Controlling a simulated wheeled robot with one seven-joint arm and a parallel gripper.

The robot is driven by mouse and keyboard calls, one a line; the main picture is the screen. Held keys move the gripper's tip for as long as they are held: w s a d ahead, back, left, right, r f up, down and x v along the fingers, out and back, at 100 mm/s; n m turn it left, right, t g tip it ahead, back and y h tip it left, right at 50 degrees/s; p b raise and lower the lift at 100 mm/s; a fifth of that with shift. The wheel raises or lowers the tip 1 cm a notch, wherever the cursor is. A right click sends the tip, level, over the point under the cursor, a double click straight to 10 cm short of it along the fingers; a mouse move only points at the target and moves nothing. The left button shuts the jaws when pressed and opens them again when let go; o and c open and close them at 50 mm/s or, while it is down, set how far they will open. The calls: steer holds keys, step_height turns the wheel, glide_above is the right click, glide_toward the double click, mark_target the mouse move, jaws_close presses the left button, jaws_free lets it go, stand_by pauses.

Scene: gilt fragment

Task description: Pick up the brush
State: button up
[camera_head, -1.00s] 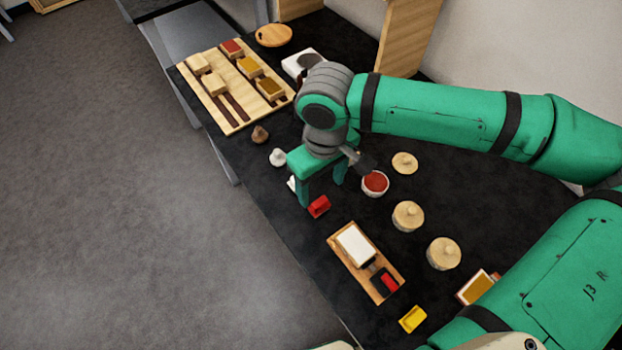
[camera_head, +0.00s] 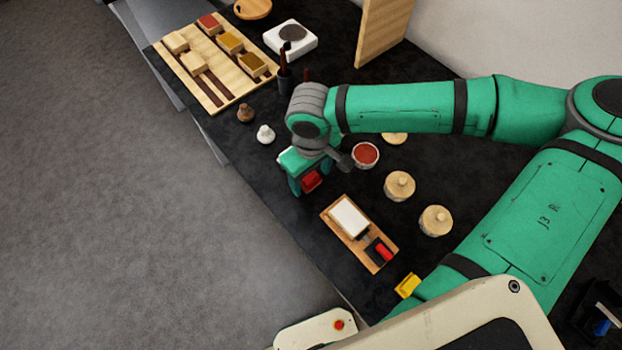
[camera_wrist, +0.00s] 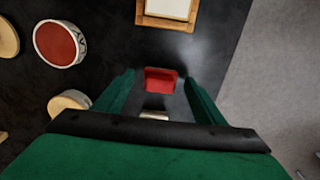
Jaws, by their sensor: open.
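A small red block-like piece (camera_head: 311,181) lies on the black worktop. It also shows in the wrist view (camera_wrist: 161,80), between my fingers, with a short pale strip (camera_wrist: 154,114) close to it. I cannot tell whether these belong to a brush. My gripper (camera_head: 309,176) points down and is open, with one finger on each side of the red piece. The wrist view shows a gap between each finger and it. Thin dark handles, perhaps brushes, stand in a dark cup (camera_head: 285,80) behind my gripper.
A bowl of red stuff (camera_head: 366,155) and lidded pots (camera_head: 399,186) stand to the right. A wooden board with a white pad (camera_head: 349,216) lies in front, near a yellow piece (camera_head: 407,285). Small brown and white knobs (camera_head: 265,134) stand left. A slotted tray (camera_head: 204,86) is behind.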

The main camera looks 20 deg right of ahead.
steer(key=shift+f, duration=0.35)
steer(key=shift+c, duration=0.3)
steer(key=shift+w, duration=0.1)
steer(key=c, duration=1.1)
steer(key=shift+o, duration=0.2)
steer(key=shift+r, duration=0.1)
